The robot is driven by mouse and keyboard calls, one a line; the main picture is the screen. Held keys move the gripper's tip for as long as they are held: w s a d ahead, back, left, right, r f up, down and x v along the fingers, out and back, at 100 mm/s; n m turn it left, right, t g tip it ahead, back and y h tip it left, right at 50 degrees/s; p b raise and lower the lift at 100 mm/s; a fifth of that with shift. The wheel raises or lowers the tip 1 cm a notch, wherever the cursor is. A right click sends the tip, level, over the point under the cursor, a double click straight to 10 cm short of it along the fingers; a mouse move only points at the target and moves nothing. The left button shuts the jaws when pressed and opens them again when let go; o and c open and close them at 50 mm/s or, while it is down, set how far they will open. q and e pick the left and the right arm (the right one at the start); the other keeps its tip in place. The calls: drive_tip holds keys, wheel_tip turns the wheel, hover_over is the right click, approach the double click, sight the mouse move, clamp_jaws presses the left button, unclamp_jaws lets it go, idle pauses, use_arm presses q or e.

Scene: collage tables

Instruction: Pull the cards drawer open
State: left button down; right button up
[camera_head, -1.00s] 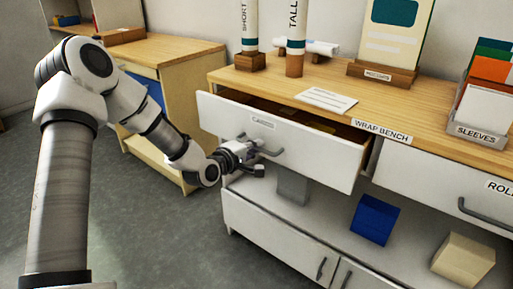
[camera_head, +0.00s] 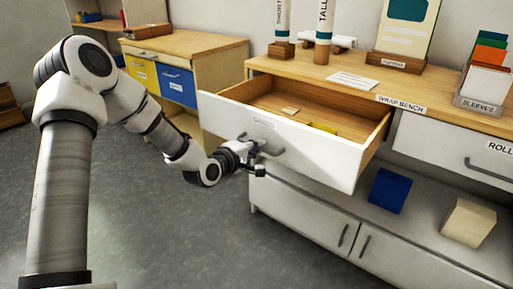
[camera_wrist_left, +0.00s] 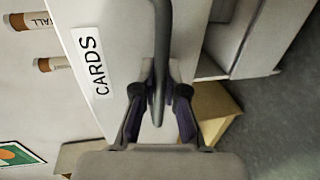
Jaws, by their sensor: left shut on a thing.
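The cards drawer (camera_head: 300,148) is a white-fronted drawer with a wooden inside, pulled well out of the wrap bench. A small pale item (camera_head: 290,110) and a yellow item (camera_head: 323,127) lie in it. Its label, reading CARDS (camera_wrist_left: 92,62), shows in the left wrist view. My left gripper (camera_head: 260,158) is at the drawer front, shut on the grey bar handle (camera_head: 272,150). In the left wrist view the handle (camera_wrist_left: 162,50) runs between the two fingers (camera_wrist_left: 160,98). My right gripper is not in view.
The wrap bench top (camera_head: 350,95) holds tubes, a card stand and a sleeves box (camera_head: 484,90). A blue box (camera_head: 389,190) and a tan box (camera_head: 468,222) stand on the shelf below. Open grey floor (camera_head: 180,240) lies left of the bench.

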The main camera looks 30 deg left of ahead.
use_arm(q)
drive_tip(key=c, duration=1.2)
unclamp_jaws()
drive_tip(key=v, duration=0.7)
drive_tip(key=shift+s, duration=0.2)
drive_tip(key=shift+a, duration=0.1)
